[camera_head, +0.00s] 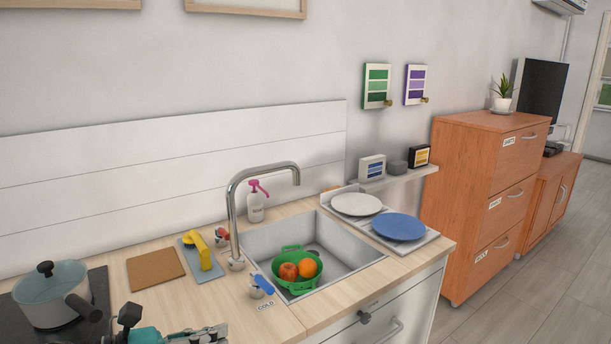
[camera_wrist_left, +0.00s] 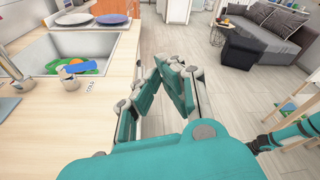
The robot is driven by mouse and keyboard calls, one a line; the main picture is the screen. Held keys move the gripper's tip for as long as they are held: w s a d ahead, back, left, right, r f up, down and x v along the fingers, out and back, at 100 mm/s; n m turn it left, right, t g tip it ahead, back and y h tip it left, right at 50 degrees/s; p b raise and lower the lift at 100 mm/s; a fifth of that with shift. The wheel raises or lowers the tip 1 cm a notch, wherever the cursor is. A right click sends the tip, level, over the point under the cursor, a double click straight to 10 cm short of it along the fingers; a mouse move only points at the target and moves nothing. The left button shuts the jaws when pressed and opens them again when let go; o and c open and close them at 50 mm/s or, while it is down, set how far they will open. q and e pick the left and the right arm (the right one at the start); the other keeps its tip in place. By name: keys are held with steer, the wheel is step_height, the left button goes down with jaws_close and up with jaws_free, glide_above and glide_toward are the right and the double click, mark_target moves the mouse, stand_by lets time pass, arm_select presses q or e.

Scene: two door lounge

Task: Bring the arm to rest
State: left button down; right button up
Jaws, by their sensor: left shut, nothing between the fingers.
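My left gripper (camera_head: 205,335) shows only in part at the bottom edge of the head view, in front of the counter. In the left wrist view the left gripper (camera_wrist_left: 158,70) is shut, its fingertips meeting with nothing between them. It points out over the floor beside the counter's front edge, apart from the sink and its contents. A teal and dark arm link of mine (camera_wrist_left: 290,134) shows at the right of the wrist view. My right gripper is not in view.
The wooden counter (camera_head: 205,300) holds a pot (camera_head: 50,298) on a dark hob, a sponge, a brush and a tap. A green colander (camera_head: 297,285) with fruit is in the sink. Plates stand right of it. The floor (camera_wrist_left: 222,85) is open toward a grey sofa (camera_wrist_left: 270,30).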

arm_select(q)
steer(key=w+a+r+n+t+y, duration=0.1)
steer(key=a+r+n+t+y, duration=0.15)
steer(key=n+t, duration=0.55)
steer(key=w+a+r+n+t+y, duration=0.1)
steer(key=a+r+n+t+y, duration=0.2)
steer(key=n, duration=0.9)
steer(key=s+a+f+n+g+y, duration=0.25)
steer(key=f+n+y, duration=0.25)
steer(key=f+n, duration=0.25)
steer(key=s+a+f+n+g+y, duration=0.1)
steer(key=a+f+n+y, duration=0.2)
steer(key=f+n+y, duration=0.35)
steer(key=s+d+f+n+g+h, duration=0.4)
steer(key=s+f+n+g, duration=0.6)
steer(key=s+f, duration=0.85)
step_height(320, 180, down, 24)
steer(key=s+d+m+g, duration=0.2)
steer(key=s+g, duration=0.1)
steer(key=s+a+f, duration=0.1)
steer(key=s+f, duration=0.7)
steer(key=s+a+f+g, duration=0.1)
steer(key=s+a+f, duration=0.1)
steer(key=s+f, duration=0.6)
steer(key=shift+s+a+f+y, duration=0.25)
steer(key=shift+f+y, duration=0.15)
steer(key=shift+f, duration=0.15)
